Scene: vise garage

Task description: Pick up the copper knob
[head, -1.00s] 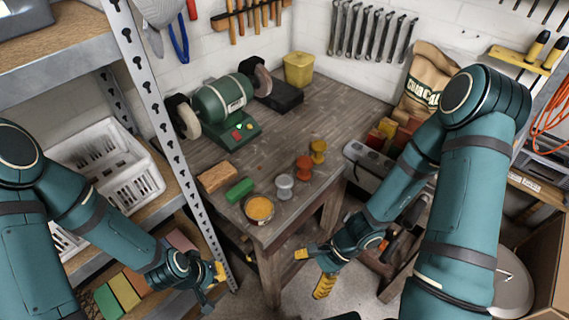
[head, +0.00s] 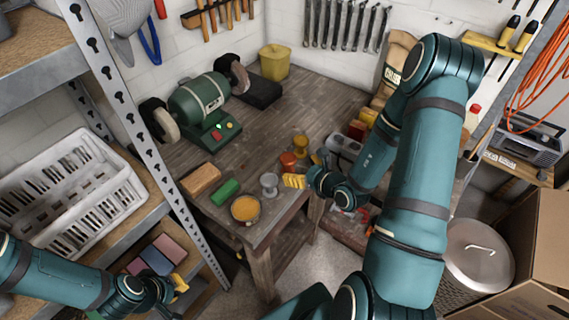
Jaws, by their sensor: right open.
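The copper knob (head: 288,161) stands upright on the wooden workbench (head: 262,125), near its right edge. A silver-grey knob (head: 269,184) stands in front of it and a brass-yellow knob (head: 300,146) behind it. My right gripper (head: 305,170) is open, with yellow fingertips just right of the copper knob; no contact is visible. Its near fingertip overlaps the space right of the silver knob and partly covers the knob bases. My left gripper (head: 176,288) is at the lower left by the shelf, far from the knobs; its opening is not clear.
A round tin with orange contents (head: 245,209), a green block (head: 225,191) and a tan block (head: 201,179) lie left of the knobs. A green bench grinder (head: 203,105) stands at the back left. A metal shelf post (head: 135,130) rises at left.

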